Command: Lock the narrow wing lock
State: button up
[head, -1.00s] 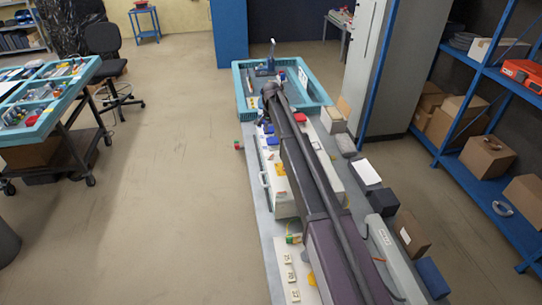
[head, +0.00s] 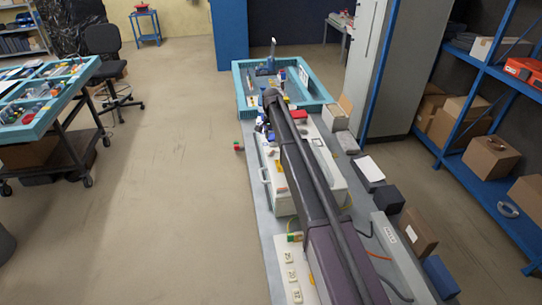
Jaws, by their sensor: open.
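My dark arm runs up over the workbench and hides much of it. My gripper cannot be made out; it seems hidden behind the arm's far end or lost among small parts there. A white socket box (head: 281,203) with a handle on its left side lies under the arm. Small blue, white and yellow parts sit along its left part, too small to tell apart. The narrow wing lock cannot be made out in this view.
A teal tray (head: 240,100) with tools stands at the bench's far end. A white strip with several sockets (head: 289,257) lies at the near left. Dark and brown boxes (head: 418,231) line the right edge.

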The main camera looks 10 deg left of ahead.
aim_at(271, 152)
jog(key=shift+f+b, duration=3.7)
jog(key=shift+f, duration=0.3)
grip_shut()
jog(key=shift+a, duration=0.15)
